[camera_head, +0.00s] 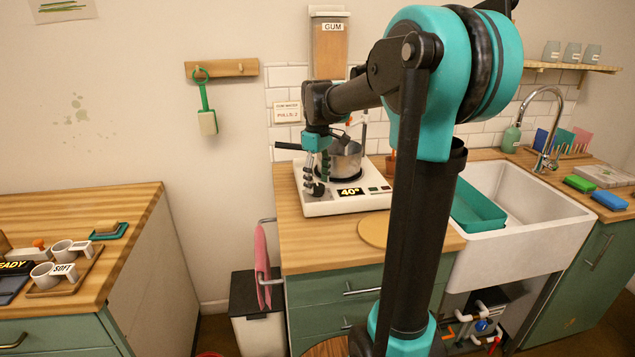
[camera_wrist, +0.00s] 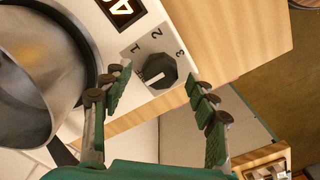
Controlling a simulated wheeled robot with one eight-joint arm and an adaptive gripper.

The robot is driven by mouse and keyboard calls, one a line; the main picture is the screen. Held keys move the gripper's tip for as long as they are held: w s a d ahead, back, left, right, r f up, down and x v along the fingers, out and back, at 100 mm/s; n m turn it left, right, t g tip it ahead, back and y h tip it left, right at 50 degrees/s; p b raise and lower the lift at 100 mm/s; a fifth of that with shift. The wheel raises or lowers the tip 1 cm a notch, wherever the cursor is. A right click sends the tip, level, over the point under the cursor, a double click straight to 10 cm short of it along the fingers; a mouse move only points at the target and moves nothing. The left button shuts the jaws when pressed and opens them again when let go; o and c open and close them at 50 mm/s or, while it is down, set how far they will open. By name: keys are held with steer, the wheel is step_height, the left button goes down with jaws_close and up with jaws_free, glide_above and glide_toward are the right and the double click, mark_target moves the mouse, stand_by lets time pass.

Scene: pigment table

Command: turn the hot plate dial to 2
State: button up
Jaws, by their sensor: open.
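The hot plate (camera_head: 345,205) is a white unit with a lit 40° display, on the wooden counter. Its dial (camera_wrist: 157,71) is a dark faceted knob with a white mark on its lower left in the wrist view. The numerals 1, 2 and 3 are printed around it; the numeral 2 (camera_wrist: 155,32) is above the dial. The mark does not face the 2. My gripper (camera_wrist: 157,86) is open, one finger on each side of the dial, with gaps visible. In the head view, my gripper (camera_head: 319,182) is low over the plate's front left, obscuring the dial area.
A metal pot (camera_head: 346,160) stands on the hot plate, close to my left finger in the wrist view. A round wooden disc (camera_head: 374,230) lies on the counter to the right. The sink (camera_head: 520,215) is farther right. A pink towel (camera_head: 262,255) hangs at the counter's left side.

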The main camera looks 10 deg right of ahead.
steer(key=shift+f, duration=0.35)
steer(key=shift+c, duration=0.4)
steer(key=c, duration=1.1)
